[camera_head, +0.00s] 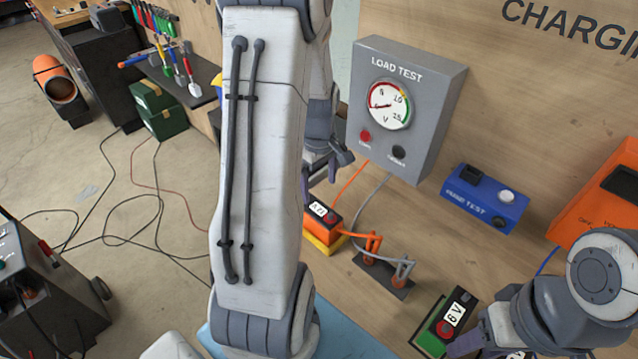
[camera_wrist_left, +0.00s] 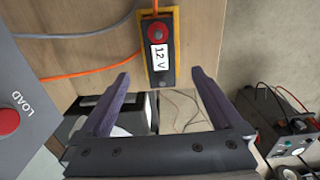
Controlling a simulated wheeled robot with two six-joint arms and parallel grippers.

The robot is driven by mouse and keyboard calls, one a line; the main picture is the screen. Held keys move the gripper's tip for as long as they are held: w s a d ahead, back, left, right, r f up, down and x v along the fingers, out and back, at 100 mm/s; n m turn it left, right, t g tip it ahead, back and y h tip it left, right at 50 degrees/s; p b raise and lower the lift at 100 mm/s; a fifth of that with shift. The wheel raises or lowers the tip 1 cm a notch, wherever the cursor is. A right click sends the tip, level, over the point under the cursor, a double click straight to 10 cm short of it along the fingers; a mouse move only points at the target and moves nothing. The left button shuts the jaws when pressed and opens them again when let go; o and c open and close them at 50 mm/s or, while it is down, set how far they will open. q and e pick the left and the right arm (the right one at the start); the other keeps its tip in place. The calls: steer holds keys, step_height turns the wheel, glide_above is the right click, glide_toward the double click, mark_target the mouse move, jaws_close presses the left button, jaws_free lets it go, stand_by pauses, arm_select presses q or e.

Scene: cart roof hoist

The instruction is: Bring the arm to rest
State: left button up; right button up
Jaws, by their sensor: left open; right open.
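My left gripper (camera_head: 335,165) is partly hidden behind my left arm in the head view, beside the load tester (camera_head: 405,105). In the left wrist view, its two purple fingers (camera_wrist_left: 160,78) are spread wide with nothing between them. A 12 V battery (camera_wrist_left: 158,62) lies beyond the fingertips and apart from them. In the head view that orange and black battery (camera_head: 320,213) sits on a yellow base on the bench. My right arm comes in at the lower right; its gripper (camera_head: 482,343) is partly cut off by the frame, beside the 6 V battery (camera_head: 455,312).
A pair of clamps (camera_head: 385,262) stands on a dark block on the bench. Orange and grey leads run up to the tester. A blue tester box (camera_head: 484,198) and an orange charger (camera_head: 605,200) stand against the wooden panel. Loose cables lie on the floor.

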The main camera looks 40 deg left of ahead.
stand_by(0.3)
arm_select(q)
steer(key=s+d+r+m+b, duration=0.1)
steer(key=d+r+m, duration=0.1)
steer(key=d+m, duration=0.5)
steer(key=d+r+m+b, duration=0.1)
steer(key=d+r+m, duration=0.2)
steer(key=d, duration=0.8)
steer(key=s+d+r+m+h+b, duration=0.1)
steer(key=s+d+r+m, duration=0.1)
steer(key=s+d+m, duration=1)
steer(key=s+m, duration=0.2)
steer(key=s, duration=0.1)
steer(key=shift+s+d+m, duration=0.2)
steer(key=shift+d+m, duration=0.1)
steer(key=shift+d, duration=0.05)
